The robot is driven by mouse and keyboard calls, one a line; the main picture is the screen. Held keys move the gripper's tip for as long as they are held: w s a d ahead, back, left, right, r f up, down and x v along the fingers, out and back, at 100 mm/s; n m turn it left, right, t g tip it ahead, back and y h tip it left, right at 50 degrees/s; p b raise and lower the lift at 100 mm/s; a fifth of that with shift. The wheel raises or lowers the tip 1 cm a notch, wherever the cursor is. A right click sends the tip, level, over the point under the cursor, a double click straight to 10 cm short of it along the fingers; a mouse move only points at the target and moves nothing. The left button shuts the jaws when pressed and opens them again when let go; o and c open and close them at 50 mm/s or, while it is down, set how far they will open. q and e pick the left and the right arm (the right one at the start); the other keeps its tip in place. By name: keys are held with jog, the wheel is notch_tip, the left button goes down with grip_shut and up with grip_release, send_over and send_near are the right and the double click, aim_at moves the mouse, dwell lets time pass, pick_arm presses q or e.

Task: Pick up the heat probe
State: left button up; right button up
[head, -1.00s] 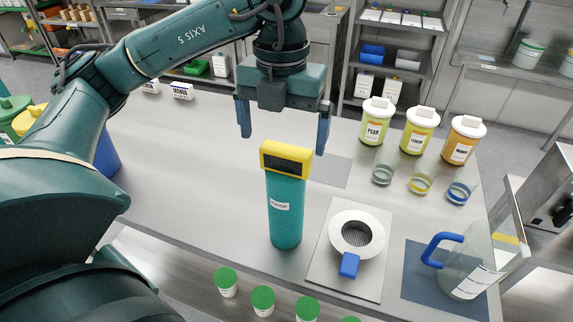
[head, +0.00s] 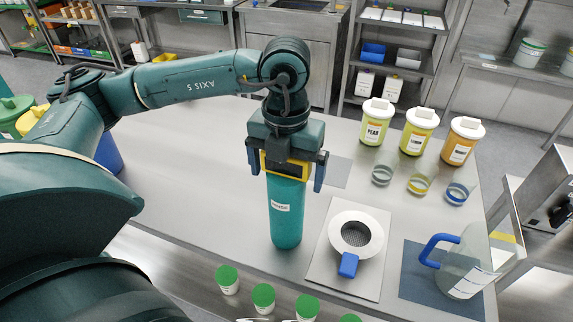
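The heat probe shows as a yellow head with a dark display (head: 285,168) on top of an upright teal cylinder (head: 287,215) with a white label. The cylinder stands on the steel table, left of a white ring-shaped part with a blue tab. My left gripper (head: 287,177) points down over the yellow head, with one blue finger on each side of it. The fingers are spread wider than the head, so it looks open. The gripper body hides the top of the head. My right gripper is not in view.
White ring with mesh (head: 356,235) stands close to the right of the cylinder. Beyond it are a blue-handled jug (head: 465,262), several small glasses and three lidded jars (head: 419,130). Green-capped containers (head: 263,297) line the front. The table left of the cylinder is clear.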

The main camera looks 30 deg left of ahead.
pick_arm(q)
jog(key=c, duration=0.7)
jog(key=shift+c, duration=1.3)
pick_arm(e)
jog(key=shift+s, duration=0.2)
pick_arm(q)
jog(key=shift+r, duration=0.1)
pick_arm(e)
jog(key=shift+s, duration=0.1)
